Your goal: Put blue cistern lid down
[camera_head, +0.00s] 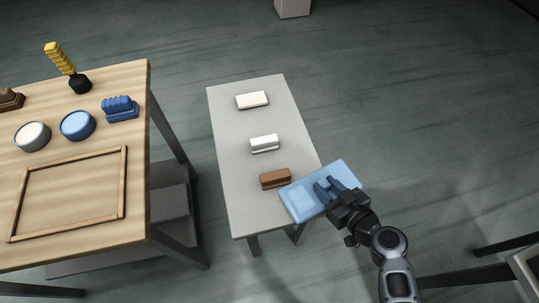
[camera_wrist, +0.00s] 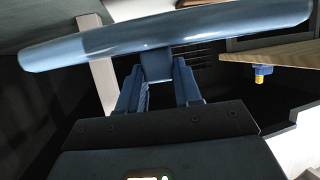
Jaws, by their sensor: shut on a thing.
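The blue cistern lid (camera_head: 302,201) is a flat light-blue rectangular slab. In the head view it overlaps the right edge of the grey table, near its front corner, and sticks out past it. I cannot tell whether it touches the table. My gripper (camera_head: 331,187) reaches in from the right, over the lid. In the wrist view the lid (camera_wrist: 220,32) spans the top as a long edge-on slab. My gripper (camera_wrist: 158,80) is shut on a short blue knob (camera_wrist: 156,66) at the lid's middle. The lid's far face is hidden there.
A wooden table (camera_head: 135,90) at left holds a frame (camera_head: 124,185), two round pots, and brushes. A gap separates the tables.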

